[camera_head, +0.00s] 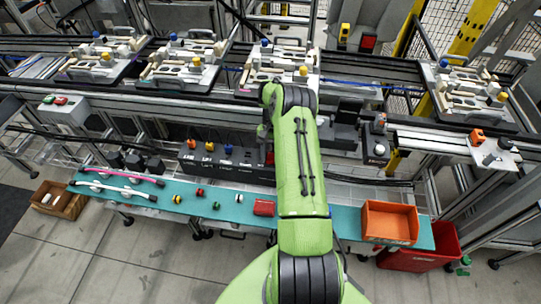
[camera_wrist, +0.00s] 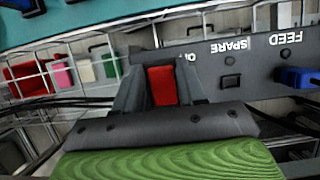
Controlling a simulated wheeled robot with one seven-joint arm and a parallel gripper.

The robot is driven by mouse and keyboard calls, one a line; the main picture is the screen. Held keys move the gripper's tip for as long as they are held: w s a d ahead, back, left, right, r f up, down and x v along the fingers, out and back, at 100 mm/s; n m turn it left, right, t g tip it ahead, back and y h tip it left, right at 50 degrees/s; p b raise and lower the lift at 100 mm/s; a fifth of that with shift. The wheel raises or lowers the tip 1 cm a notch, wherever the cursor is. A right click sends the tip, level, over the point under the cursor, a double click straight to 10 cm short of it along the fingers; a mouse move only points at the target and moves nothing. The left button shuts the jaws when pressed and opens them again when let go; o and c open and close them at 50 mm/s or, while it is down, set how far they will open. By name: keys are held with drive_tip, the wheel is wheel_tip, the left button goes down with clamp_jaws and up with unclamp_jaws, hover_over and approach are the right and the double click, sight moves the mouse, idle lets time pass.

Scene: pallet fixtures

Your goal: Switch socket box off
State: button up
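The socket box (camera_head: 230,172) is a long dark box behind the teal table, with orange, yellow and blue plugs on top. In the wrist view its dark face (camera_wrist: 245,65) carries the words SPARE and FEED, and a blue plug (camera_wrist: 298,77) sits at the right. A red rocker-like part (camera_wrist: 162,86), apparently the switch, shows between the dark fingers of my gripper (camera_wrist: 163,88). It also shows as a red patch beside my arm in the head view (camera_head: 270,158). I cannot tell whether the fingers touch it. My arm hides the gripper in the head view.
The teal table (camera_head: 235,205) holds small coloured parts and a red block (camera_head: 264,207). An orange bin (camera_head: 390,222) stands at its right end, above a red crate (camera_head: 425,258). A wire rack (camera_wrist: 75,70) lies close left of my gripper. A conveyor with fixtures runs behind.

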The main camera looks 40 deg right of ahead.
sight(271, 159)
drive_tip(key=shift+o, duration=1.3)
wheel_tip(271, 159, up, 10)
drive_tip(key=p, duration=0.1)
drive_tip(key=shift+p, duration=0.3)
